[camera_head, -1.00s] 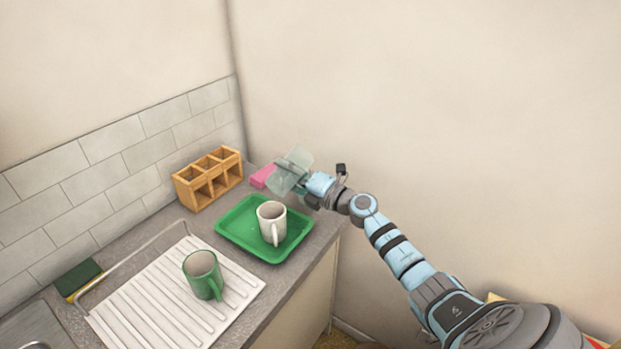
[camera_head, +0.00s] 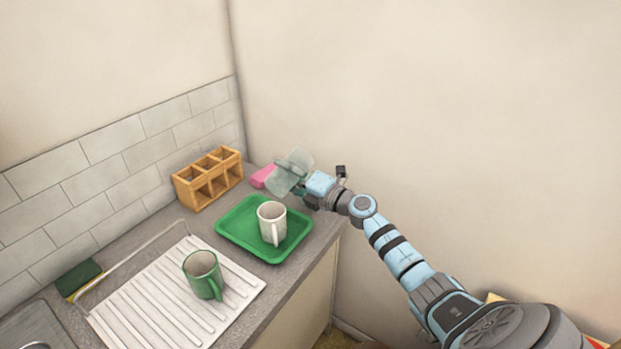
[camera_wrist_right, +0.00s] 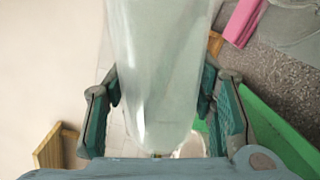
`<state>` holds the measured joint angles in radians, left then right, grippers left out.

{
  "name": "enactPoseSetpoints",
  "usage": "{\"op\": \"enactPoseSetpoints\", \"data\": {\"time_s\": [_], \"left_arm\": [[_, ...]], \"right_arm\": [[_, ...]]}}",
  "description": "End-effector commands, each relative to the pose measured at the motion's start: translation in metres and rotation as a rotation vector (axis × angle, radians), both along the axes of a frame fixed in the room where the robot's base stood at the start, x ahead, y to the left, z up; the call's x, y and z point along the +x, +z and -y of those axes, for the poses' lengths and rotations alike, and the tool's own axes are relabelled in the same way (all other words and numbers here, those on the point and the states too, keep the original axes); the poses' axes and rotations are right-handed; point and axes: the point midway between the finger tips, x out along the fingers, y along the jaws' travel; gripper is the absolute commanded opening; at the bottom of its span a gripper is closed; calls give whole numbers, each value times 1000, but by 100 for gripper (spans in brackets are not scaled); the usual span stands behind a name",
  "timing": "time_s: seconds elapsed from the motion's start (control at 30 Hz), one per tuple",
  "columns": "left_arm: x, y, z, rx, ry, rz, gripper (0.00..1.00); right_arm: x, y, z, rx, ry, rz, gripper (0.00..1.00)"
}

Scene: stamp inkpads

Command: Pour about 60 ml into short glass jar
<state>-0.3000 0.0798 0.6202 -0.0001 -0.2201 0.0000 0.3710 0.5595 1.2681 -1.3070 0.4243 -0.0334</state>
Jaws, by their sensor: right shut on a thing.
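My right gripper (camera_head: 300,182) is shut on a clear, pale green-tinted glass vessel (camera_head: 290,170), held tilted above the far end of the counter, behind the green tray. In the right wrist view the vessel (camera_wrist_right: 165,75) fills the space between the two fingers (camera_wrist_right: 160,112). I cannot tell how much liquid is in it. I cannot make out a separate short glass jar for certain; the held vessel and gripper cover part of the counter there. My left gripper is not in view.
A white mug (camera_head: 272,220) stands on the green tray (camera_head: 237,238). A green mug (camera_head: 202,275) stands on the white drainer (camera_head: 150,310). A wooden compartment box (camera_head: 207,180) is by the tiled wall, with a pink block (camera_head: 262,176) near it. A sponge (camera_head: 78,278) lies front left.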

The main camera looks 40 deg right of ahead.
Motion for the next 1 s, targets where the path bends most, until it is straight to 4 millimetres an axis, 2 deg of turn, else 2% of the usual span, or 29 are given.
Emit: {"op": "enactPoseSetpoints", "data": {"time_s": [0.77, 0.8, 0.87, 0.9, 1.0], "left_arm": [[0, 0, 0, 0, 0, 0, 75], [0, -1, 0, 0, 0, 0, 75], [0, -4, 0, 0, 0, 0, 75], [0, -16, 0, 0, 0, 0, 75], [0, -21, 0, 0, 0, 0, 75]], "right_arm": [[1, 0, 3, 36, 0, -8, 6], [0, 1, -1, -5, 2, 4, 6], [0, 6, 0, -240, 1, 64, 6], [1, 0, 1, -348, 0, 92, 6], [1, -4, 2, -400, 1, 104, 6]]}}
